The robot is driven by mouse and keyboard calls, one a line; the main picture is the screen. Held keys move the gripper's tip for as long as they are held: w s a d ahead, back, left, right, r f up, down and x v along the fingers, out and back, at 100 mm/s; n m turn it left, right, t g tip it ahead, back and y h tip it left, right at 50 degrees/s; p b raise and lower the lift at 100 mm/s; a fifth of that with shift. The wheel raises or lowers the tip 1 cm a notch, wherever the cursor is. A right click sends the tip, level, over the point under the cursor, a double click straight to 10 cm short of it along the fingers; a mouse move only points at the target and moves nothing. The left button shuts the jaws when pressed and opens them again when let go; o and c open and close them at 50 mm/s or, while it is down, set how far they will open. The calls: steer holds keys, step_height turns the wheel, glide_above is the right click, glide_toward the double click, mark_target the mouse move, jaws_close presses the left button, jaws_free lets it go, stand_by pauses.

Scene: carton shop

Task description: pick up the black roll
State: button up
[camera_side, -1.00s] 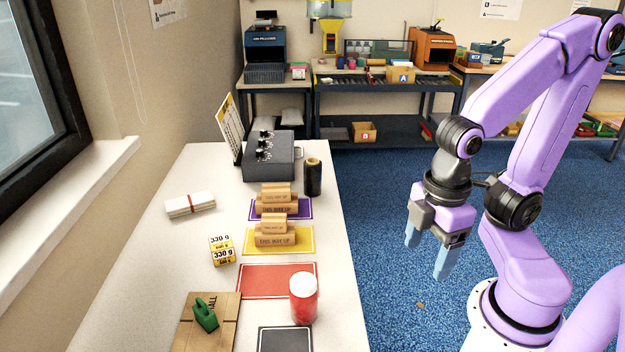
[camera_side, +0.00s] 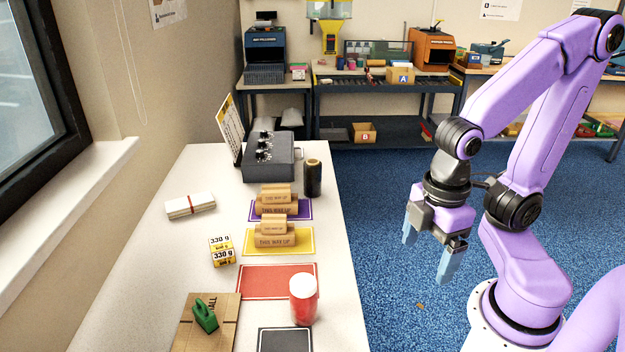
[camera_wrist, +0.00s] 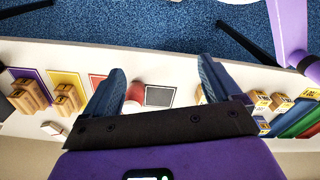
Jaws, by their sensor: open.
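The black roll (camera_side: 313,178) stands upright near the right edge of the white table, beside the dark box with knobs. I cannot make it out for certain in the wrist view. My gripper (camera_side: 428,246) is open and empty, to the right of the table and well apart from the roll, with its blue fingers pointing down. The spread fingers (camera_wrist: 160,82) also show in the wrist view with nothing held between them.
A dark knobbed box (camera_side: 268,158) stands left of the roll. Wooden stamps rest on purple (camera_side: 300,215) and yellow (camera_side: 304,243) mats in front of it. A red jar (camera_side: 303,300) stands nearer, by the red mat (camera_side: 262,284) and black mat (camera_side: 284,341).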

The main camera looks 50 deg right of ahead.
steer(key=w+d+f+n+t+h, duration=0.1)
steer(key=w+d+h, duration=0.25)
steer(key=w, duration=0.25)
steer(key=w+d+f+n+t+h, duration=0.1)
steer(key=w+d+f+h, duration=0.2)
steer(key=w, duration=0.4)
steer(key=n+t+h, duration=0.7)
steer(key=n+h, duration=0.1)
glide_toward(314, 176)
steer(key=s+a+r, duration=0.1)
steer(key=s+r, duration=0.4)
steer(key=s, duration=0.3)
steer(key=w+f+n+t, duration=0.1)
steer(key=f, duration=0.1)
steer(key=w+f+n+t+y, duration=0.1)
steer(key=n, duration=0.1)
steer(key=w+f+n+t, duration=0.1)
steer(key=w+f, duration=0.1)
steer(key=shift+d+f+t+y, duration=0.35)
steer(key=shift+d+f+t, duration=0.05)
steer(key=shift+n, duration=0.3)
steer(key=x, duration=1)
steer(key=shift+w+d+f, duration=0.1)
steer(key=shift+w+d, duration=0.1)
steer(key=shift+w, duration=0.15)
steer(key=shift+x, duration=3.3)
steer(key=shift+w+a+f, duration=0.1)
steer(key=shift+w+a, duration=0.05)
steer(key=c, duration=1.2)
